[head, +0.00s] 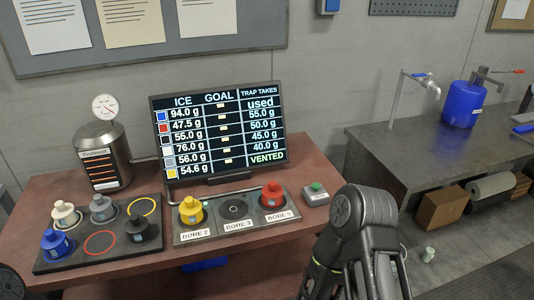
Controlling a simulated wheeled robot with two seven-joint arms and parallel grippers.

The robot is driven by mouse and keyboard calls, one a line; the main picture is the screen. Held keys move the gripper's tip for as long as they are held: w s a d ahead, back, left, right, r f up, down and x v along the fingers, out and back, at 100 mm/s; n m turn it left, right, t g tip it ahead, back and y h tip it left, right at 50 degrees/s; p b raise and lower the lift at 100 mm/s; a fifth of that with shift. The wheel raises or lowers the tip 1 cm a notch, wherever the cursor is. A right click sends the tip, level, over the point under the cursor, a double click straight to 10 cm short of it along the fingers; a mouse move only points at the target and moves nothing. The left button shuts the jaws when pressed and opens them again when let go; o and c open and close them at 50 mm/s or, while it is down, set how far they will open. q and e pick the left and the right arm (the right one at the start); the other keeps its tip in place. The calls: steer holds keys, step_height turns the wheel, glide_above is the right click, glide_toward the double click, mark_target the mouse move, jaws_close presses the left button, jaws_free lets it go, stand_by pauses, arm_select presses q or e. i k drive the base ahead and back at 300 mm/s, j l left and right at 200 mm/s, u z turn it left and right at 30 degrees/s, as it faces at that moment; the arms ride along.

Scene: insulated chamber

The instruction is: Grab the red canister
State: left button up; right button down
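The red canister (272,194) stands upright in the right-hand bore of a grey plate, behind the label BORE 5. A yellow canister (191,211) stands in the left-hand bore, labelled BORE 2. The middle bore (234,209), labelled BORE 3, is empty. A dark arm link of mine rises at the lower right, in front of the table and apart from the red canister. Neither of my grippers shows in the head view, so I cannot see what they hold.
A dark tray (101,266) holds white, grey, blue and black canisters; its red and yellow rings are empty. A green button box (315,194) sits just right of the red canister. A screen (219,130) stands behind the bores. A metal vessel (105,155) stands at the left.

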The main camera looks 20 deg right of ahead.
mark_target(272, 192)
steer(key=l+z, duration=0.85)
steer(key=i+l+z, duration=0.15)
steer(key=l+z, duration=0.3)
steer(key=j, duration=0.05)
